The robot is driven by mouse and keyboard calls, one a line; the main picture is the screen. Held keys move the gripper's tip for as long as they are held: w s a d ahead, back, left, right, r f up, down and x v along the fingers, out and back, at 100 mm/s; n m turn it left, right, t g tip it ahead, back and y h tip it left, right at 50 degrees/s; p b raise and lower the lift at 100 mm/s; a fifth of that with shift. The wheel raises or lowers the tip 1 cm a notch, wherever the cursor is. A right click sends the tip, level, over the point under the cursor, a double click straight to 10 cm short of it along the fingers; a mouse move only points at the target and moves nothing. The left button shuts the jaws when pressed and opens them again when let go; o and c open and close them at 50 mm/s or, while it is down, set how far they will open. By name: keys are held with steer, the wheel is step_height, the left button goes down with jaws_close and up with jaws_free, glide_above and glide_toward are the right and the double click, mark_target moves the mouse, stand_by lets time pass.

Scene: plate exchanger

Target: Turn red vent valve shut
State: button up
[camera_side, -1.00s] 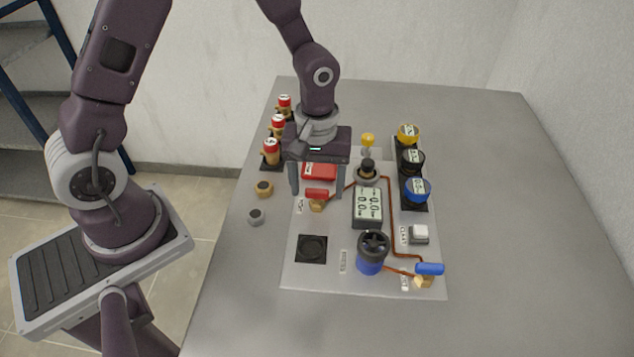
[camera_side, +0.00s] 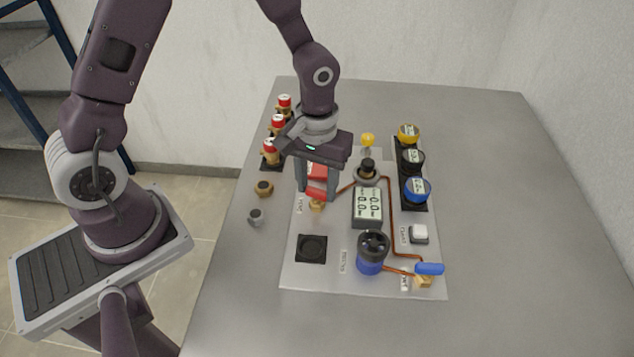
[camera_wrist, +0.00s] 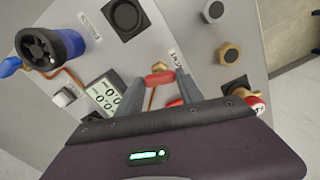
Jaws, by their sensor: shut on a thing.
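The red vent valve handle (camera_side: 316,195) sits on a brass body at the left of the grey panel, beside the vent label. In the wrist view the red handle (camera_wrist: 160,78) lies between my fingers, and a copper pipe runs from it. My gripper (camera_side: 318,195) points down over the valve and is shut on the red handle. The fingers partly hide the handle in the side view. In the wrist view my gripper (camera_wrist: 166,90) has a finger on either side of the handle.
A display box (camera_side: 367,207) stands just right of my gripper. A blue-handled valve (camera_side: 429,269) and a blue canister (camera_side: 370,262) are at the front right. Red-topped cans (camera_side: 271,150) stand at the left, round jars (camera_side: 417,189) at the right. A black square pad (camera_side: 311,248) lies in front.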

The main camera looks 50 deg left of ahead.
mark_target(317, 189)
steer(key=m, duration=1)
steer(key=shift+m, duration=2.3)
steer(key=o, duration=1.4)
steer(key=shift+r, duration=0.1)
step_height(317, 189, up, 7)
